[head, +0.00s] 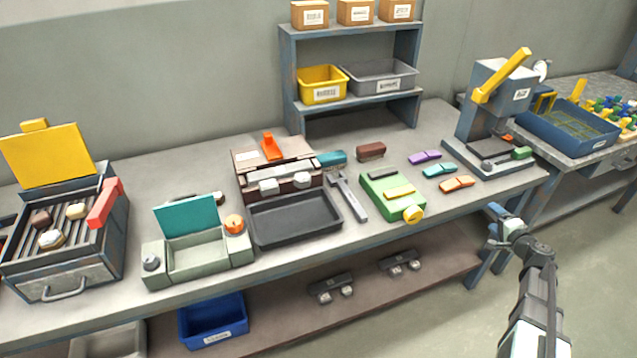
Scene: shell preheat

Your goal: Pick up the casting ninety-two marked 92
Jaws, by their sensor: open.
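I cannot read the number 92 on any piece, so I cannot tell which is the casting ninety-two. Several small pieces sit on the ribbed bed of the open heater (97,252) at the far left: a brown one (41,219), a pale round one (52,240) and a cream one (76,211). Two light grey blocks (268,187) (302,180) sit at the front of the brown unit. My gripper (494,226) is open and empty, in front of the bench's right end, apart from all these pieces.
A dark tray (295,218), a caliper-like tool (350,197), a green device (385,198) and coloured bars (440,170) lie on the bench (300,273). A press (492,115) stands at the right. Two dark fixtures (330,288) (400,262) sit on the lower shelf.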

